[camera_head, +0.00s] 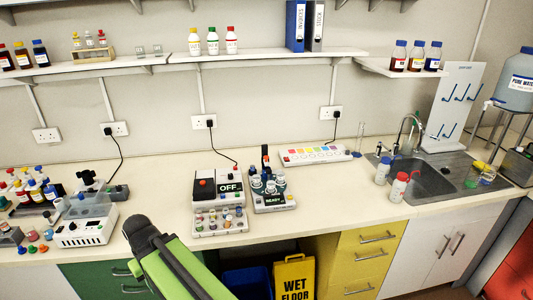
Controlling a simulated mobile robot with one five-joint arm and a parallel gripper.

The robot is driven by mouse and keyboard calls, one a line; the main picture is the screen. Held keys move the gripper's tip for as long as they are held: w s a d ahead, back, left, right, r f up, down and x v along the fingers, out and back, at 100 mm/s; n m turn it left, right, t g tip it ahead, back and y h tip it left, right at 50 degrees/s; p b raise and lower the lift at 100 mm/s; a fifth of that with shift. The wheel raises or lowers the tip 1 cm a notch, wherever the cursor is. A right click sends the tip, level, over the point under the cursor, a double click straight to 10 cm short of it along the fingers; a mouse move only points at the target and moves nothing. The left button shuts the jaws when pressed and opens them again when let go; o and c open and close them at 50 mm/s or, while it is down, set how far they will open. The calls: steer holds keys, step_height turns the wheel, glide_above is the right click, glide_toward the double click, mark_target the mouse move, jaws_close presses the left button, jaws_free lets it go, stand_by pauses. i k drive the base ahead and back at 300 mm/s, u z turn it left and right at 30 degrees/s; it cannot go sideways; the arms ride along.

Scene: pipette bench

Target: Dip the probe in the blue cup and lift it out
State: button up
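A dark grey instrument (273,203) marked READY stands on the bench near the middle. A dark upright part (265,160) rises at its back and may be the probe, but it is too small to tell. Several small pale cups with bluish tints sit on the instrument; I cannot tell which is the blue cup. My green and black arm (172,270) reaches in from the bottom edge, left of the instrument and in front of the bench. No gripper fingers show, so whether they hold anything is hidden.
A box marked OFF (219,189) and a rack of small vials (219,222) stand left of the instrument. A white device (87,226) is farther left. A yellow floor sign (294,278) stands below.

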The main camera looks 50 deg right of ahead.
mark_target(266, 165)
steer(key=i, duration=0.9)
